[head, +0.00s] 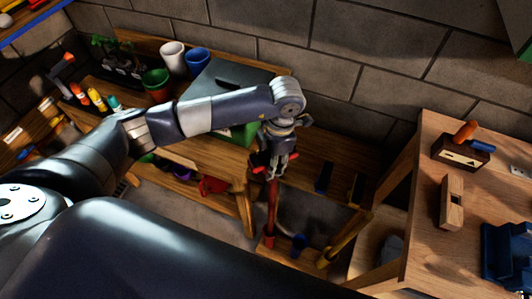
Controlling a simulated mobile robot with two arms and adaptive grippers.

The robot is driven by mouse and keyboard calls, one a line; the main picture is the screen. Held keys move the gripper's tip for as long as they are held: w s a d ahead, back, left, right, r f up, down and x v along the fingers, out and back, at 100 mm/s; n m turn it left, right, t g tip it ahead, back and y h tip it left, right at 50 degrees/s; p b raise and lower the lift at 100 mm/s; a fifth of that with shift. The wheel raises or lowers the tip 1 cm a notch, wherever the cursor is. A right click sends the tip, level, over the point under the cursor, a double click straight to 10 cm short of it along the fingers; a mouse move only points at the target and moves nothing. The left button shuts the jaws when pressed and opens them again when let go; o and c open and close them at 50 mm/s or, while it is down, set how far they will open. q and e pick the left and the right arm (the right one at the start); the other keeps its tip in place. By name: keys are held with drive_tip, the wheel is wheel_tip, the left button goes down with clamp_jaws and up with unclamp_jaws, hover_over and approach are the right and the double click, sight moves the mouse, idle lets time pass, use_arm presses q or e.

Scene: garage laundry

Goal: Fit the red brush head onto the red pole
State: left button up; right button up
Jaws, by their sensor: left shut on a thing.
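My left gripper (278,165) is at the middle of the head view, pointing down, and is shut on a small red thing that looks like the red brush head (259,160). Red shows on both sides of the fingers, and the fingers hide the rest. The red pole (271,207) rises from a low wooden rack, and its upper end is directly below the fingers. I cannot tell whether the head and the pole touch or are apart. My right gripper is not in view.
A yellow pole (347,236) leans in the rack, with a blue piece (298,243) between. Dark pieces (324,178) lie on the wooden bench. A grey box (232,78) and cups (172,55) stand behind my left arm. A wooden workbench (425,215) fills the right.

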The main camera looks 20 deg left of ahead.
sight(272, 181)
use_arm(q)
drive_tip(key=shift+d+r+n+p, duration=0.1)
drive_tip(key=shift+r+n+p, duration=0.15)
drive_tip(key=shift+n+p, duration=0.65)
drive_tip(key=shift+f+n, duration=0.2)
drive_tip(key=shift+n, duration=0.5)
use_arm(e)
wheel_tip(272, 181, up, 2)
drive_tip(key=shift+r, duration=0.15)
use_arm(q)
drive_tip(key=shift+b, duration=0.4)
drive_tip(key=shift+f+b, duration=3.7)
drive_tip(key=shift+f, duration=0.3)
drive_tip(key=shift+f+b, duration=0.45)
drive_tip(key=shift+f, duration=0.05)
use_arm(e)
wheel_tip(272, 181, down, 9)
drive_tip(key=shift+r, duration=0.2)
use_arm(q)
drive_tip(key=shift+f+b, duration=1.4)
drive_tip(key=shift+f, duration=0.1)
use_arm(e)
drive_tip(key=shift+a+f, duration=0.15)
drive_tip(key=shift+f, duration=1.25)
